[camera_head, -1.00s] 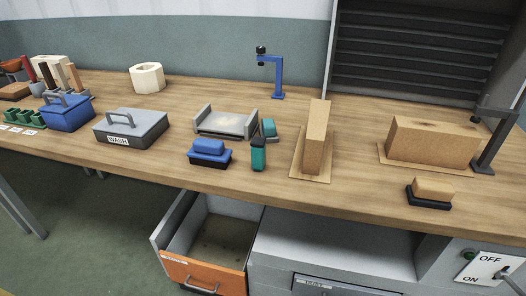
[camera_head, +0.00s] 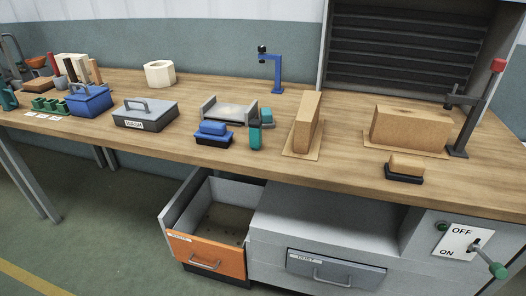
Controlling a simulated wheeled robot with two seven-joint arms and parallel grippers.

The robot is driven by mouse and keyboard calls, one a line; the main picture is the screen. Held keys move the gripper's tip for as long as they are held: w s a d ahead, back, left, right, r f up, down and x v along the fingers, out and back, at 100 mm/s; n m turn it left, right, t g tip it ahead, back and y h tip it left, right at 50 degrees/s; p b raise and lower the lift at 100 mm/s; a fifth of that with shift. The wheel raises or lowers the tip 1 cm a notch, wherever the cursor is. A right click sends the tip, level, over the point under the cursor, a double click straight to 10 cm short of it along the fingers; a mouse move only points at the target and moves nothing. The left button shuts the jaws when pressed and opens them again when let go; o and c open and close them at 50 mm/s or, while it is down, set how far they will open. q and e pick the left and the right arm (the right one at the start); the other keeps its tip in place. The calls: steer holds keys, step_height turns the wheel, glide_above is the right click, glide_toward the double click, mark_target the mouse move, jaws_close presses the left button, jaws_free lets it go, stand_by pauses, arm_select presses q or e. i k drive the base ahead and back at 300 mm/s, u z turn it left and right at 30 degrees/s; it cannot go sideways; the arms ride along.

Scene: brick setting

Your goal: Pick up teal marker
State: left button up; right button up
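The teal marker (camera_head: 254,136) appears as a small upright teal piece with a dark upper part. It stands near the front edge of the wooden bench, just right of a blue block on a dark base (camera_head: 213,134). A second, smaller teal piece (camera_head: 267,117) sits just behind it, beside the grey tray. I cannot tell whether the two teal pieces touch. Neither of my grippers shows in the head view.
The grey tray (camera_head: 208,107) stands behind the blue block. A tall tan block (camera_head: 307,122) stands to the right. The WASH box (camera_head: 146,114) is to the left. Below the bench, an orange-fronted drawer (camera_head: 207,257) is open. A lever switch (camera_head: 466,242) is at lower right.

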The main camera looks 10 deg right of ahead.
mark_target(255, 130)
steer(key=z, duration=0.85)
steer(key=i, duration=0.45)
steer(key=u, duration=0.1)
